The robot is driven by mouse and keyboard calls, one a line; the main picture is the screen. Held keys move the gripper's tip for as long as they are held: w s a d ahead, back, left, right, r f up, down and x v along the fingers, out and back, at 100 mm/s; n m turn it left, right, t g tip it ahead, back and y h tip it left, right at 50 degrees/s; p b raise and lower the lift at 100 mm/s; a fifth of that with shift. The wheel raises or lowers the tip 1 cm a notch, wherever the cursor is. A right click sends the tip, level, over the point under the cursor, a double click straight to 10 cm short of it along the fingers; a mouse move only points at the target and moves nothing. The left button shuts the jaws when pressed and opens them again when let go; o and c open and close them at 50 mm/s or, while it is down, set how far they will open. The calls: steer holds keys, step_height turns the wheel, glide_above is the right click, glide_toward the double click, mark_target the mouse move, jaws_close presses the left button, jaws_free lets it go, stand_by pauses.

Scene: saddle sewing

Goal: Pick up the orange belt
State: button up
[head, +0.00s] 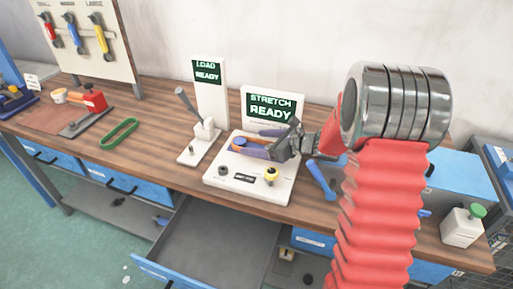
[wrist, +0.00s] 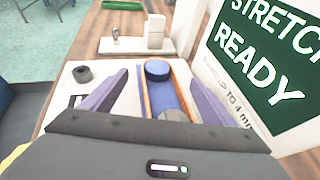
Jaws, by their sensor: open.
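The orange belt (wrist: 143,98) is looped around a blue roller (wrist: 157,68) on the white stretch machine (wrist: 84,72) in the wrist view. In the head view only a small orange part of the belt (head: 239,141) shows at the machine (head: 225,183). My gripper (head: 252,142) is open over the machine. In the wrist view its two purple fingers (wrist: 148,74) stand on either side of the belt and roller. The near end of the belt is hidden behind the gripper body. I cannot tell whether a finger touches the belt.
A screen (head: 271,106) reading "STRETCH READY" stands behind the machine. A load station (head: 209,100) with a lever stands to its left. A green belt (head: 119,134) lies on the wooden bench. A drawer (head: 215,235) is open below. A tool board (head: 85,42) stands at the back left.

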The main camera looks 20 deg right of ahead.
mark_target(245, 141)
steer(key=shift+w+a+f, duration=0.1)
steer(key=shift+w+a, duration=0.05)
steer(key=shift+x, duration=2.5)
steer(key=shift+c, duration=0.5)
steer(key=c, duration=1.1)
steer(key=shift+c, duration=0.6)
step_height(245, 141, up, 10)
steer(key=shift+r, duration=0.1)
